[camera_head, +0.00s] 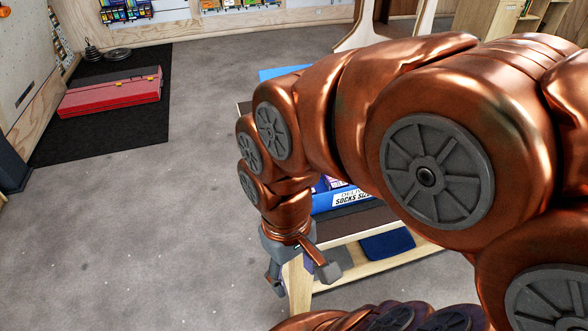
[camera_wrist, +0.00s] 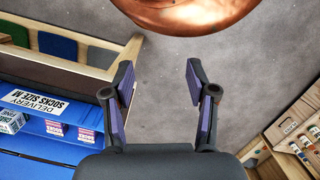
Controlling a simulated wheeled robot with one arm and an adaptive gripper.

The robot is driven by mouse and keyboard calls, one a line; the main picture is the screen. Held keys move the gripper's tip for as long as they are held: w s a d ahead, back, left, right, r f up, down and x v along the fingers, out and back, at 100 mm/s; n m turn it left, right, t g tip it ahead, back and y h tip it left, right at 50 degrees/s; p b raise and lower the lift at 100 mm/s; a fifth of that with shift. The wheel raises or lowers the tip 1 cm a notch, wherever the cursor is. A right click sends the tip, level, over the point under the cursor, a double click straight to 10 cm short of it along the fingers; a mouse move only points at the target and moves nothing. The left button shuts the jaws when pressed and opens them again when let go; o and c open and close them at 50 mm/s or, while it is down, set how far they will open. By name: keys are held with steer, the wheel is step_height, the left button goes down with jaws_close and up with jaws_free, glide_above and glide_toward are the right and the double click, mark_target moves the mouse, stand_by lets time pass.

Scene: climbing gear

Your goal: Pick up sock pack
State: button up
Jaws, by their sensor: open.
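A blue delivery box (camera_wrist: 30,149) labelled "Socks size M" is at the left of the wrist view. Inside it are several small packs with purple and white labels, such as this sock pack (camera_wrist: 86,134). My gripper (camera_wrist: 160,82) is open and empty, with only grey floor between its fingers. It is to the right of the box, beyond the table edge, in the wrist view. In the head view my gripper (camera_head: 303,275) hangs by the table's corner, and my arm hides most of the blue box (camera_head: 345,198) and its packs.
The wooden table (camera_head: 395,260) has a lower level with a dark blue item (camera_head: 387,244). A wooden rack (camera_wrist: 285,130) with small items stands at the right of the wrist view. A red case (camera_head: 110,92) lies on a black mat (camera_head: 140,122).

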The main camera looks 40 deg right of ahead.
steer(key=o, duration=0.7)
steer(key=w+d+n, duration=0.1)
steer(key=w, duration=0.2)
steer(key=w+d+n+y+b, duration=0.1)
steer(key=w+n, duration=0.1)
steer(key=w, duration=0.2)
steer(key=w+n, duration=0.1)
steer(key=w, duration=0.2)
steer(key=shift+w+d+r+y, duration=0.3)
steer(key=shift+w+d+r, duration=0.05)
steer(key=shift+d+r, duration=0.05)
steer(key=w+d+f+n+t+y+b, duration=0.15)
steer(key=w+d+n, duration=0.35)
steer(key=d, duration=0.5)
steer(key=w+d+f+n+t+y+b, duration=0.1)
steer(key=w+d+f+n, duration=0.15)
steer(key=w+d, duration=0.55)
steer(key=d+f, duration=0.2)
steer(key=d, duration=0.2)
steer(key=s+d+f+n, duration=0.1)
steer(key=d+f, duration=0.1)
steer(key=d, duration=0.3)
steer(key=d+f+n, duration=0.1)
steer(key=d+f, duration=0.1)
steer(key=d, duration=0.3)
steer(key=shift+s+d+t, duration=0.15)
steer(key=shift+s+t, duration=0.05)
steer(key=shift+t, duration=0.15)
steer(key=shift+p+x, duration=0.85)
steer(key=shift+x, duration=2.6)
